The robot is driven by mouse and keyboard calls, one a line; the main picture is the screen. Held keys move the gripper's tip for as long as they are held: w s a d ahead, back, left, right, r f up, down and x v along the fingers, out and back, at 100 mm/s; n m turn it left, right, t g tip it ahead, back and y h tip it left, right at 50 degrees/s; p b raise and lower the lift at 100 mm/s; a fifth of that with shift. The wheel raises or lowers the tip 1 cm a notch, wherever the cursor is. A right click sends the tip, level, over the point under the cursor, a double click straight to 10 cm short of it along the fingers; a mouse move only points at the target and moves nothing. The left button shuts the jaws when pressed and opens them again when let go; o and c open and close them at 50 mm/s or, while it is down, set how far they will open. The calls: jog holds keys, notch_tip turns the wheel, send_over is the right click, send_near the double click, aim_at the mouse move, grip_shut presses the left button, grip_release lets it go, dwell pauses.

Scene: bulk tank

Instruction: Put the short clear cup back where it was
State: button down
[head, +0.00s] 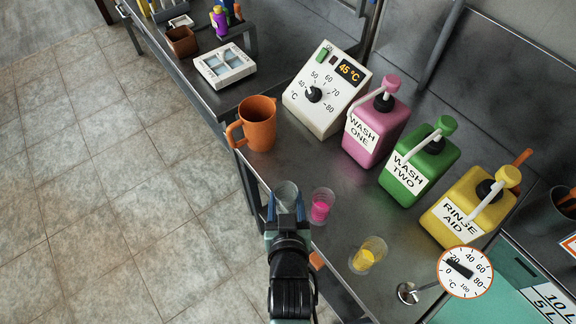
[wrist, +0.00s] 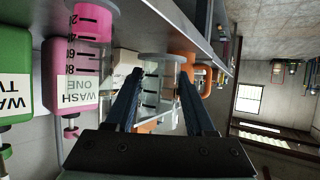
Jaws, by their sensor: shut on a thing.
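The short clear cup (head: 287,190) is empty, with dark marks on its wall that show in the wrist view (wrist: 158,72). My gripper (head: 286,208) is shut on it, one finger on each side; the fingers also show in the wrist view (wrist: 160,98). In the head view the cup is over the front edge of the steel counter, left of a clear cup of pink liquid (head: 321,207). I cannot tell whether its base touches the counter. The gripper hides part of the cup's lower side.
An orange jug (head: 259,124) stands behind the cup. A cup of yellow liquid (head: 367,256) and a dial thermometer (head: 465,271) are to the right. Pink (head: 374,130), green (head: 420,168) and yellow (head: 467,208) pump bottles line the back. Bare counter (head: 310,160) lies between.

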notch_tip(320, 180, up, 5)
send_over(286, 177)
notch_tip(286, 177, down, 9)
jog(key=shift+w+f+b, duration=0.1)
jog(key=shift+f+b, duration=0.05)
jog(key=shift+b, duration=0.3)
jog(key=shift+n+y, duration=0.3)
jog(key=shift+f, duration=0.15)
jog(key=c, duration=0.5)
grip_release()
